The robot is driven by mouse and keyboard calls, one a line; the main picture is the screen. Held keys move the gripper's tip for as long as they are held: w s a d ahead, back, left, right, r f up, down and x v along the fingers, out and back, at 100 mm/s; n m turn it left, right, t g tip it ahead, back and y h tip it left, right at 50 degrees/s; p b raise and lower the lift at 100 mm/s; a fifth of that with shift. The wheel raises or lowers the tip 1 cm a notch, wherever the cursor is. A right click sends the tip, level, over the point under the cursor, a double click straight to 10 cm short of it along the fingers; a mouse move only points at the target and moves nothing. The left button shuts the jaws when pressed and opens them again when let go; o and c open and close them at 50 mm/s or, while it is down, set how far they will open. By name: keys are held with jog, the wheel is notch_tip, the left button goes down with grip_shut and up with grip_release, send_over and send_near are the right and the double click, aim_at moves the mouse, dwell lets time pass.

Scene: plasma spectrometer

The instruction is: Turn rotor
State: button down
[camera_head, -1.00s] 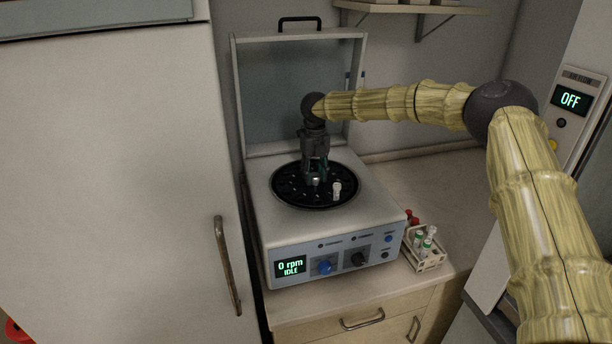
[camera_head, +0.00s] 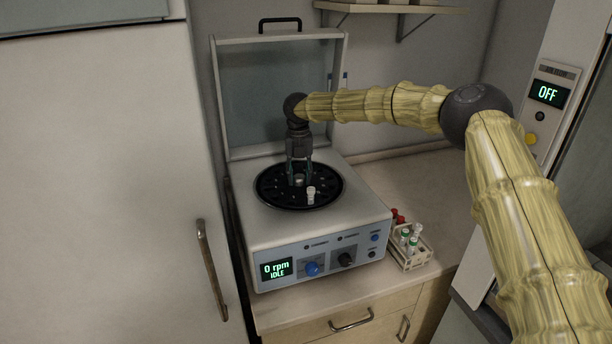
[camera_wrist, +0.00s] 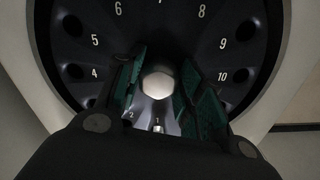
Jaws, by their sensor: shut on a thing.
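The rotor (camera_head: 273,199) is a black disc with numbered holes, set in the top of a white centrifuge (camera_head: 250,225). The rotor fills most of the wrist view (camera_wrist: 155,35), where a shiny metal hex knob (camera_wrist: 158,84) stands at its centre. My gripper (camera_head: 299,180) points down over the rotor's middle. In the wrist view its two green-padded fingers (camera_wrist: 160,95) stand on either side of the knob and are shut on it. A white-capped tube (camera_head: 311,195) stands in a rotor hole near the front. Position 1 lies at the bottom of the wrist view, close to my gripper.
The lid (camera_head: 275,95) is raised behind the rotor. The front panel display (camera_head: 276,269) reads 0 rpm, IDLE. A rack (camera_head: 412,256) with several capped tubes stands right of the centrifuge. A tall white cabinet (camera_head: 100,180) is close on the left.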

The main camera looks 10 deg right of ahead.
jog(key=shift+r, duration=0.1)
dwell(0.3)
jog(key=c, duration=0.9)
grip_release()
notch_tip(320, 180, up, 12)
jog(key=shift+d+f, duration=0.1)
